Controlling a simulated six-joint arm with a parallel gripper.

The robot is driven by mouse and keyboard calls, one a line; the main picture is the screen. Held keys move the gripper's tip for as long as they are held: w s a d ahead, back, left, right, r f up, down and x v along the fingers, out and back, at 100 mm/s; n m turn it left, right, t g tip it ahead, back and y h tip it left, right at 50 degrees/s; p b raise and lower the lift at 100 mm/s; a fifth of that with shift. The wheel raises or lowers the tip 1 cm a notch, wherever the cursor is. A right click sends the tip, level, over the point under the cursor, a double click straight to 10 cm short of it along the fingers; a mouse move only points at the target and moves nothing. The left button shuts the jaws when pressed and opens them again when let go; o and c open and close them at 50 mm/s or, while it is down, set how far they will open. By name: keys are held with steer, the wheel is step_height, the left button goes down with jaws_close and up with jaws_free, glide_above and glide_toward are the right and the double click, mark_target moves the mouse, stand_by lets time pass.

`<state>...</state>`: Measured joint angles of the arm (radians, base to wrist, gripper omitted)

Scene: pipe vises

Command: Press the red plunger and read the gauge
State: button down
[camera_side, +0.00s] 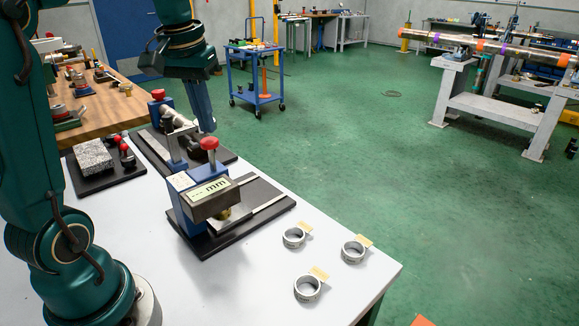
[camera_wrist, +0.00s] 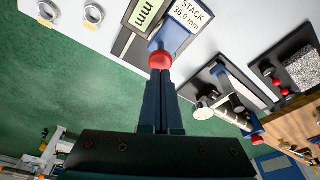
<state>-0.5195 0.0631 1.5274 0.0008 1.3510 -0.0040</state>
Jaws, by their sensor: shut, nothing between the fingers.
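The gauge (camera_side: 213,194) is a dark box on a blue stand, its pale display showing dashes and "mm" in the side view. It also shows in the wrist view (camera_wrist: 145,14), beside a label (camera_wrist: 190,14) reading "STACK 36.0 mm". The red plunger (camera_side: 209,143) stands upright on top of the stand; its round cap shows in the wrist view (camera_wrist: 160,60). My gripper (camera_side: 208,130) is shut and empty, pointing down just above the plunger. Its fingertips (camera_wrist: 161,73) appear close to the cap; I cannot tell whether they touch.
A second fixture with a red knob (camera_side: 158,94) stands behind and left. A granite block (camera_side: 93,157) sits on a black plate with small red-topped parts. Three metal rings, one nearest the front (camera_side: 307,289), lie with yellow tags on the white table.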

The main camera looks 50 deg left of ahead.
mark_target(208, 140)
steer(key=shift+f, duration=0.75)
steer(key=shift+f, duration=1.75)
steer(key=shift+r, duration=5.05)
steer(key=s+d+m+t, duration=0.2)
steer(key=s+d+m, duration=0.3)
steer(key=d, duration=0.5)
steer(key=s+d+f, duration=0.2)
steer(key=f, duration=0.3)
steer(key=s+d+f+m+t+h, duration=0.1)
steer(key=s+d+f, duration=0.1)
steer(key=f, duration=0.3)
steer(key=shift+s+f+t, duration=0.2)
steer(key=shift+s+t, duration=0.1)
steer(key=shift+s, duration=0.2)
